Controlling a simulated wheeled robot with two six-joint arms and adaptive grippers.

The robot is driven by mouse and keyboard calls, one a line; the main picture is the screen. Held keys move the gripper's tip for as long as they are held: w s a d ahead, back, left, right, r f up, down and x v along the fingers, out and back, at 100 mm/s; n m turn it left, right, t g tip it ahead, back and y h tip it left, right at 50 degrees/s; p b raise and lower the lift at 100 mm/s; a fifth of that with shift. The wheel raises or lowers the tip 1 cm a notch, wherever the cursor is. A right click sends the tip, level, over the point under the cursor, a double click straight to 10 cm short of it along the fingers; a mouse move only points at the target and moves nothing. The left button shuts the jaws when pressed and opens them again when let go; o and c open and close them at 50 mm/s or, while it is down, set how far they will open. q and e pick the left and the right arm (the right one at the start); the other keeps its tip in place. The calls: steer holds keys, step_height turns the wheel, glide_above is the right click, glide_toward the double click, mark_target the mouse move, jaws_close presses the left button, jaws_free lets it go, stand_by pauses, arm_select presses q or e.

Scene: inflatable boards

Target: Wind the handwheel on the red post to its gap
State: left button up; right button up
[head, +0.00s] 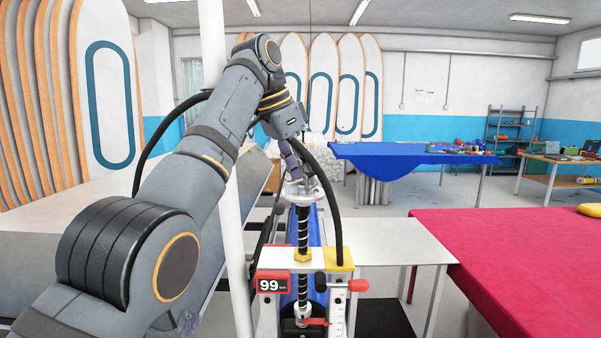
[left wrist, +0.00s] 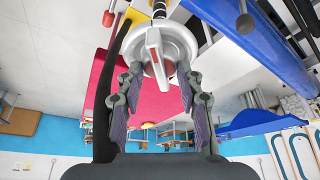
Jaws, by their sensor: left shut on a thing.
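The pale round handwheel (head: 303,196) sits on top of a dark threaded screw (head: 303,230), which runs down through a yellow nut in a white crosspiece. A red display box (head: 273,284) reads 99. A white scale (head: 337,312) stands at the right, with a red knob (head: 358,286) by it. My left gripper (head: 296,172) reaches the wheel from above and is shut on its handle. In the left wrist view, the wheel (left wrist: 178,38) shows with its white, red-ended handle (left wrist: 154,58) between the fingers (left wrist: 158,80). My right gripper is not in view.
A white upright pole (head: 216,130) stands close by my left arm. A dark curved tube (head: 325,190) is right of the wheel. A white side table (head: 395,243) and a red-covered table (head: 510,260) stand to the right. Boards lean against the back wall.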

arm_select(q)
steer(key=shift+r, duration=0.25)
steer(key=o, duration=1.2)
steer(key=shift+w+f, duration=0.1)
steer(key=shift+c, duration=0.2)
steer(key=shift+f, duration=0.1)
